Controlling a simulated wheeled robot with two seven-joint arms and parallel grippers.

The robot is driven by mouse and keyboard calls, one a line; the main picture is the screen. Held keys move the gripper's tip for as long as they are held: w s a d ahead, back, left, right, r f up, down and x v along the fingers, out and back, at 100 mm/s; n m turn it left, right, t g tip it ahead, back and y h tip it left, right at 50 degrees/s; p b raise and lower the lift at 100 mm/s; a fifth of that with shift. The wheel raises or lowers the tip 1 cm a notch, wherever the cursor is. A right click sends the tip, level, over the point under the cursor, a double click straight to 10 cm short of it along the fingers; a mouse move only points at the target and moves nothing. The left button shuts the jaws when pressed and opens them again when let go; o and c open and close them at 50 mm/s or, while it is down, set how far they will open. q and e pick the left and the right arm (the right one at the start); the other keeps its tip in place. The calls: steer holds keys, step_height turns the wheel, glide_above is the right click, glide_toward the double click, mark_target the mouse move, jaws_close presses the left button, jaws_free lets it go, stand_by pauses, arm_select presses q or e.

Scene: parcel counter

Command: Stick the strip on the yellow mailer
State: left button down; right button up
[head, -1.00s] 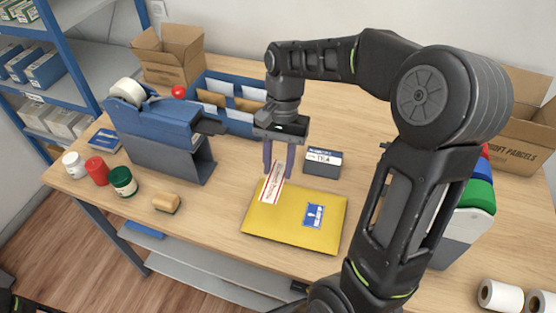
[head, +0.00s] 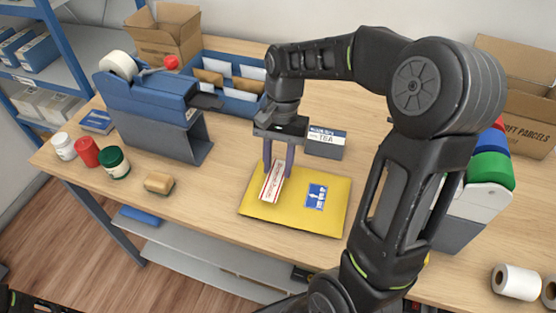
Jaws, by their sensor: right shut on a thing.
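The yellow mailer (head: 310,222) lies flat on the wooden counter and bears a blue and white label on its right part. My right gripper (head: 278,170) points down over the mailer's upper left part. It is shut on the strip (head: 271,184), a white strip with red edges and red print. The strip hangs tilted from the fingertips over the mailer's left part. I cannot tell whether its lower end touches the mailer. At the lower left edge, a dark piece shows that may be my left arm; the left gripper itself is not visible.
A blue dispenser (head: 150,112) with a white roll stands left of the mailer. A sponge (head: 159,183) and several jars (head: 87,152) are near the front left edge. A tea box (head: 326,143) stands just behind the mailer. A blue sorter (head: 240,104) and cardboard boxes (head: 165,38) are at the back.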

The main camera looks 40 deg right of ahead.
steer(key=shift+f, duration=0.55)
steer(key=o, duration=0.9)
steer(key=shift+c, duration=0.2)
steer(key=shift+r, duration=0.15)
steer(key=shift+p+v, duration=2.25)
steer(key=shift+v, duration=0.4)
